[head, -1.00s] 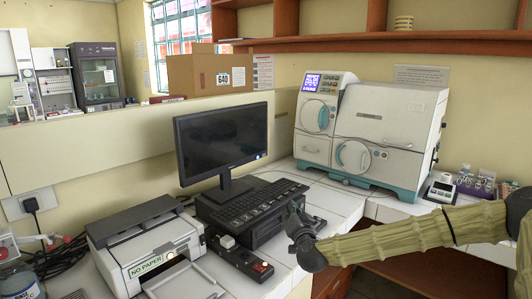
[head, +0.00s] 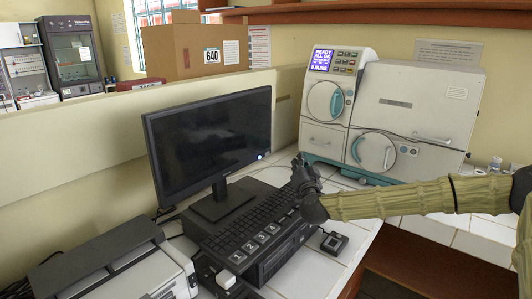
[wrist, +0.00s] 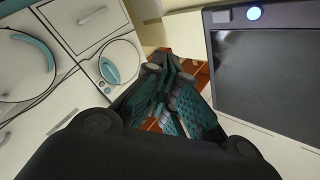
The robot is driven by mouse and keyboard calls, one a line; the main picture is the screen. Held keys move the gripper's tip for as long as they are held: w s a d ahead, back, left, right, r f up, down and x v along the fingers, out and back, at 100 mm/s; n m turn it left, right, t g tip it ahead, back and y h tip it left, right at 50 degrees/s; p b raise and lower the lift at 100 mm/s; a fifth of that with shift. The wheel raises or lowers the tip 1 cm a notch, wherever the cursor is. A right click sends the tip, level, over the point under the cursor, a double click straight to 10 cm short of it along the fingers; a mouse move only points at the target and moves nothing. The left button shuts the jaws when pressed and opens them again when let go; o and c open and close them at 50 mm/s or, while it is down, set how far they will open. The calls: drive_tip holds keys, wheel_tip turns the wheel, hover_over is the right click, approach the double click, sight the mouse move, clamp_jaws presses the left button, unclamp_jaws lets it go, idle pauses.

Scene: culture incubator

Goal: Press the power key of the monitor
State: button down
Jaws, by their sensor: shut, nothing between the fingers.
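The monitor (head: 210,137) stands on the black computer case, its screen dark. Its power key (head: 261,157) is a small lit spot at the lower right corner of the frame. In the wrist view the monitor (wrist: 268,75) appears turned over at the right, and the power key (wrist: 254,13) shows as a round, blue-lit button on its bezel. My gripper (head: 300,162) is shut and empty, to the right of the key and apart from it in the picture. In the wrist view my gripper (wrist: 168,62) points up between the incubator and the monitor.
A black keyboard (head: 254,225) lies on the case below my gripper. A white incubator machine (head: 392,120) with teal handles stands behind it. A printer (head: 115,270) is at the lower left, a cardboard box (head: 180,55) behind the partition. A small black device (head: 334,243) sits on the white tiles.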

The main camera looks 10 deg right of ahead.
sight(267, 154)
drive_tip(key=w+a, duration=0.5)
drive_tip(key=w, duration=0.2)
drive_tip(key=shift+a+b, duration=0.35)
drive_tip(key=shift+b, duration=0.1)
drive_tip(key=shift+w+a+r, duration=0.1)
drive_tip(key=shift+a, duration=0.05)
idle(1.6)
drive_tip(key=shift+w+a, duration=0.15)
drive_tip(key=shift+w+a, duration=0.2)
drive_tip(key=shift+w, duration=0.05)
idle(1.1)
drive_tip(key=shift+s+d, duration=0.45)
drive_tip(key=shift+s, duration=0.15)
idle(0.3)
